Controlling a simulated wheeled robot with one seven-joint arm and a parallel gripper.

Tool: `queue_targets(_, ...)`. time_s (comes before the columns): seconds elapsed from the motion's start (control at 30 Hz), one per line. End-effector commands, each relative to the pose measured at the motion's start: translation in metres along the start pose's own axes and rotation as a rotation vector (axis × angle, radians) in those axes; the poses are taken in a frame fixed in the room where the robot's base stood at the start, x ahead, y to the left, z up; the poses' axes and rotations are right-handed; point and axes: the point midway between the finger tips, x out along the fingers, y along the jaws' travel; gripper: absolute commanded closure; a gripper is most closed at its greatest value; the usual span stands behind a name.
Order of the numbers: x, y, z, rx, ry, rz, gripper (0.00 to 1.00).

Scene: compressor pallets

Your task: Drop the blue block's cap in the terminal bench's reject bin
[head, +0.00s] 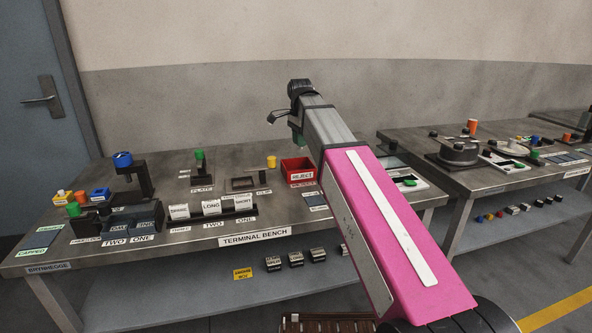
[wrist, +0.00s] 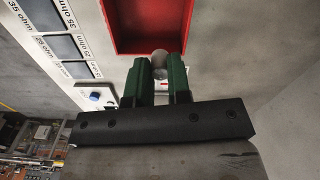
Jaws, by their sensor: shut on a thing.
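The red reject bin (head: 291,165), with a "REJECT" label on its front, sits at the back right of the terminal bench (head: 140,255). My gripper (wrist: 159,62) has green fingers shut on a small pale grey cap (wrist: 160,70). In the head view the green fingers (head: 297,138) show above the bin's back edge, and the cap is hidden. I cannot tell from these views which block the cap came from.
A black stand with a blue top (head: 122,160) is at the bench's left. Labelled blocks (head: 211,207) stand mid-bench. A yellow cup (head: 271,161) is left of the bin. A white panel (wrist: 72,30) lies beside the bin. A second bench (head: 480,180) is at right.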

Motion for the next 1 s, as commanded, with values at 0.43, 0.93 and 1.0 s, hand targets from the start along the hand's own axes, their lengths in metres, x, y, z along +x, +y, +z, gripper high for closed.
queue_targets(0.43,0.043,0.001,0.0,0.0,0.0,0.002,1.0)
queue_targets(0.93,0.057,0.0,0.0,0.0,0.0,0.0,0.69)
queue_targets(1.0,0.057,0.0,0.0,0.0,0.0,0.0,0.52)
